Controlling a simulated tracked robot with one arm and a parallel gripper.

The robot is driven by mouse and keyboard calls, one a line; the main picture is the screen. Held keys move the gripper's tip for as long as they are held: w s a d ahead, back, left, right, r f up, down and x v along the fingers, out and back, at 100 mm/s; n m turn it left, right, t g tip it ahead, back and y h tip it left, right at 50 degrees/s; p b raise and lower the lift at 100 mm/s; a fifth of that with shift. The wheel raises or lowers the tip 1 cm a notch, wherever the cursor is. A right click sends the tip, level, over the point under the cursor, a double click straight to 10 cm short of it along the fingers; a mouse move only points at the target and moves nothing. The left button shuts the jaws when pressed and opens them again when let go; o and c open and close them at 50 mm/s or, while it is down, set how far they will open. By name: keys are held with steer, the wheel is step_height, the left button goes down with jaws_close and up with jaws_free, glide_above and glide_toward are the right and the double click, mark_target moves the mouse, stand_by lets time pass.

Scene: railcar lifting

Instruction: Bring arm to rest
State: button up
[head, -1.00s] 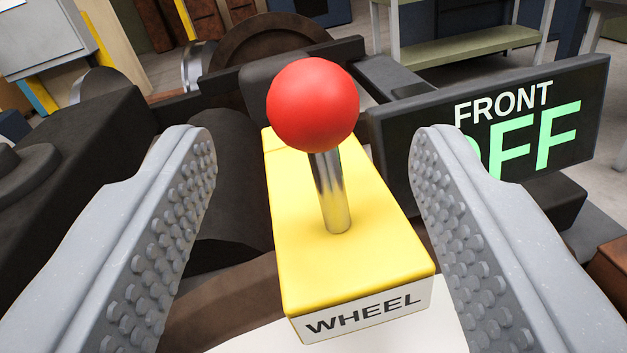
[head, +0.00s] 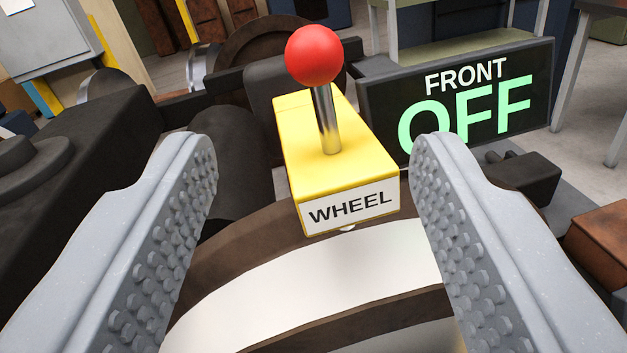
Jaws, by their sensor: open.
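My gripper (head: 314,165) is open and empty in the head view, with its two grey studded fingers at left and right. Between and beyond the fingers stands a yellow box (head: 300,150) marked WHEEL. A metal lever (head: 326,120) with a red ball knob (head: 314,55) rises from its top. The fingers are apart from the knob and the lever. Right of the box, a dark display (head: 540,90) reads FRONT OFF, and the right fingertip covers a small part of its lower edge.
A large brown-rimmed wheel with a white band (head: 320,285) lies below the box. Dark machinery (head: 80,200) fills the left side. A brown block (head: 603,245) is at the right edge. A green-shelved bench (head: 470,48) stands behind, with grey floor to the right.

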steer(key=s+a+r+n+y, duration=0.1)
steer(key=s+r+y, duration=0.15)
steer(key=r, duration=0.95)
steer(key=s+a+r+n+y, duration=0.1)
steer(key=s+r+y, duration=0.15)
steer(key=r, duration=0.85)
steer(key=s+d+r+n+g, duration=0.1)
steer(key=s+d+r, duration=0.1)
steer(key=s+r, duration=0.6)
steer(key=s+d+r+n+g+h, duration=0.1)
steer(key=s+d+r, duration=0.2)
steer(key=s+r, duration=0.5)
steer(key=s, duration=0.4)
steer(key=shift+r+h, duration=0.15)
steer(key=shift+h, duration=0.15)
